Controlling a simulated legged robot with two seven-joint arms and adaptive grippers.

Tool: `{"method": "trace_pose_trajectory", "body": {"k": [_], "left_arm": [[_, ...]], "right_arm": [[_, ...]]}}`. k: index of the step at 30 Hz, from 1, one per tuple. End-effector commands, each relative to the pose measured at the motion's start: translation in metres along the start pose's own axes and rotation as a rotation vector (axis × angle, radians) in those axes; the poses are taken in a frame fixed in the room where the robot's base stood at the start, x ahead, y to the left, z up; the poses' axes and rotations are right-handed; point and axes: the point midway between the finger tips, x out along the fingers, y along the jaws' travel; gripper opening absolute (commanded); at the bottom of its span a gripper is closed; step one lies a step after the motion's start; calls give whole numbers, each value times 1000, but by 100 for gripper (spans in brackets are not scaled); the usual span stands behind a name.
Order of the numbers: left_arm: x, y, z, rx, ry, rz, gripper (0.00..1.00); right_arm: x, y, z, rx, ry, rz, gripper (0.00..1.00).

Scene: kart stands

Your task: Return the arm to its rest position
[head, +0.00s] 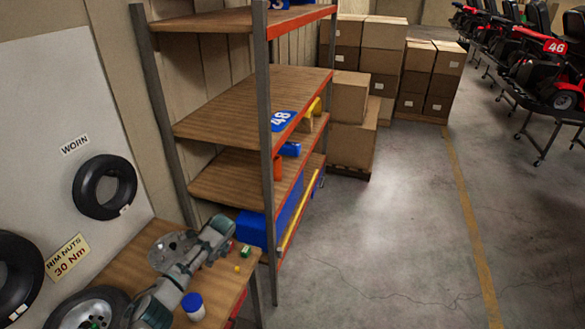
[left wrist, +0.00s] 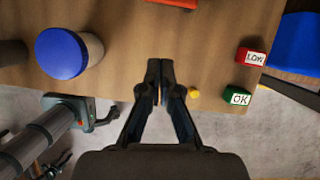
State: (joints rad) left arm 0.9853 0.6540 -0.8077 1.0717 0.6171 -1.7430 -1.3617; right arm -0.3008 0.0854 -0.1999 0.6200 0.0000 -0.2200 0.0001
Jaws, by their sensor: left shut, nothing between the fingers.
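My left gripper (left wrist: 160,82) is shut and empty in the left wrist view, its fingertips together over the wooden workbench (left wrist: 130,70). It touches no object that I can see. In the head view my left arm reaches in from the lower left over the same workbench (head: 226,292); its fingers are hard to make out there.
A blue-lidded jar (left wrist: 68,52) stands left of the fingers. A small yellow piece (left wrist: 194,93), a green OK block (left wrist: 237,99) and a red LOW block (left wrist: 251,56) lie right. A shelf rack (head: 225,110) stands behind the bench; the floor (head: 385,240) to its right is clear.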

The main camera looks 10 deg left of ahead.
Motion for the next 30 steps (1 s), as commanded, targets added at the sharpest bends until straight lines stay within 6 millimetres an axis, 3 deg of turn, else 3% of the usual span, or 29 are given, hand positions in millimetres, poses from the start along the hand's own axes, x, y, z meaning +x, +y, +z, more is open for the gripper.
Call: {"method": "trace_pose_trajectory", "body": {"k": [2,4,8,13,15,18,21,24,30], "left_arm": [[2,1,-8,3,3,-3,0],[8,6,-28,4,9,-11,0],[32,30,-102,-14,55,-43,0],[57,103,-222,-157,211,-93,0],[60,141,-258,-264,293,-99,0],[56,195,-291,-455,403,-87,0],[47,238,-302,-648,478,-64,0],[41,268,-301,-808,523,-40,0],[28,313,-288,-1061,558,-5,0]], "right_arm": [[0,-4,-1,2,1,-5,40],[0,-8,-2,4,3,-9,40],[0,-12,-4,5,4,-14,40],[0,-10,-3,4,4,-11,40],[0,-7,-3,3,3,-8,40],[0,-3,-2,1,3,-3,40],[0,1,-1,0,1,1,40],[0,4,0,-2,0,4,40],[0,2,0,-1,0,3,40]]}}
